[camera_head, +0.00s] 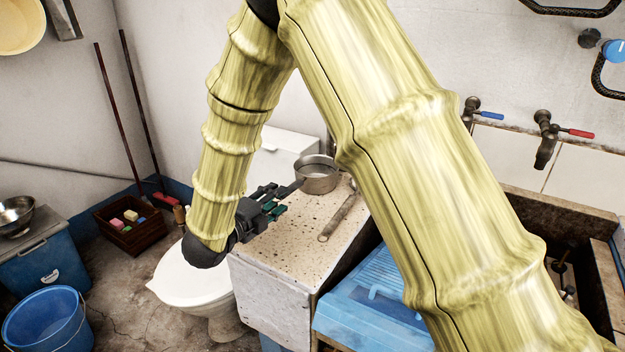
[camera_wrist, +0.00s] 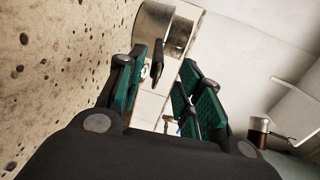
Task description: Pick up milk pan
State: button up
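The milk pan (camera_head: 316,176) is a small round metal pan on the speckled stone top (camera_head: 290,240), near its back edge. Its dark handle (camera_head: 291,187) points left toward my gripper (camera_head: 277,200), which is just left of the pan and low over the stone top. In the wrist view my gripper (camera_wrist: 164,88) is open, with green pads on both sides and nothing held. The pan (camera_wrist: 167,28) shows ahead, and its handle (camera_wrist: 157,57) points into the gap, nearer the left finger. I cannot tell whether the handle end is between the pads.
A blue plastic item (camera_head: 370,300) sits in front, right of the stone top. A toilet (camera_head: 192,282) stands left. Taps (camera_head: 545,135) are on the right wall. My arm hides much of the middle.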

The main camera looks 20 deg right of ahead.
aim_at(286, 194)
jog(key=x, duration=0.5)
jog(key=shift+s+f, duration=0.1)
jog(key=shift+f, duration=0.05)
jog(key=shift+c, duration=0.2)
grip_shut()
